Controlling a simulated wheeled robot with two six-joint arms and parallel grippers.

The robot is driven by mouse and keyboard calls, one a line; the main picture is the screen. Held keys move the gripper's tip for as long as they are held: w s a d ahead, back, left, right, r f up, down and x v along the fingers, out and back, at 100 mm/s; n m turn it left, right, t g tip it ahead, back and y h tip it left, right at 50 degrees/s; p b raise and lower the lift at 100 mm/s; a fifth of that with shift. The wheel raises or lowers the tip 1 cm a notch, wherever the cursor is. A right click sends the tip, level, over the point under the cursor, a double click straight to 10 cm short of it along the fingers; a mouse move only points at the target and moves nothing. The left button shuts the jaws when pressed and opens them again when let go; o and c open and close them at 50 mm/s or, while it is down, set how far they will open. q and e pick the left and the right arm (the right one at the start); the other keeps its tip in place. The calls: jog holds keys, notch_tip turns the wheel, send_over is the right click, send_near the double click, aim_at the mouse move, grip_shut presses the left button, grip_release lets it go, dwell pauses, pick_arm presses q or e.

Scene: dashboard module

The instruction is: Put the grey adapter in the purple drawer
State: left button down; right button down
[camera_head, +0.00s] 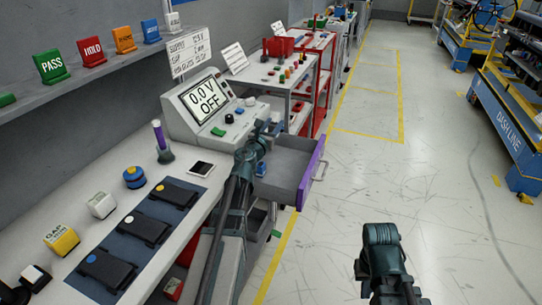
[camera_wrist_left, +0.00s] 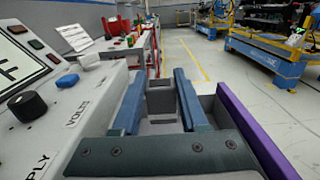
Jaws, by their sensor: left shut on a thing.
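The purple drawer (camera_head: 312,172) is pulled open from the bench, and its grey inside shows. Its purple front also shows at the right of the left wrist view (camera_wrist_left: 252,130). My left gripper (camera_head: 268,128) is at the back left edge of the open drawer, beside the power supply. In the left wrist view its fingers (camera_wrist_left: 159,88) are shut on the grey adapter (camera_wrist_left: 160,100), a small grey block. The adapter cannot be made out in the head view. My right gripper (camera_head: 385,285) is over the floor at the lower right, its fingertips not clear.
The power supply (camera_head: 208,104) reads 0.0 V OFF and stands left of the drawer. A blue mat (camera_head: 131,238) with several black modules lies on the bench.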

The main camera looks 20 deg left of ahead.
pick_arm(q)
notch_tip(320, 180, down, 8)
jog(key=b, duration=0.7)
jog(key=shift+f, duration=0.25)
jog(key=shift+f+b, duration=0.65)
jog(key=shift+b, duration=0.25)
jog(key=shift+c, duration=2.2)
grip_release()
jog(key=shift+r, duration=0.15)
jog(key=s+r+p, duration=0.1)
jog(key=s, duration=1.1)
jog(key=shift+d, duration=0.35)
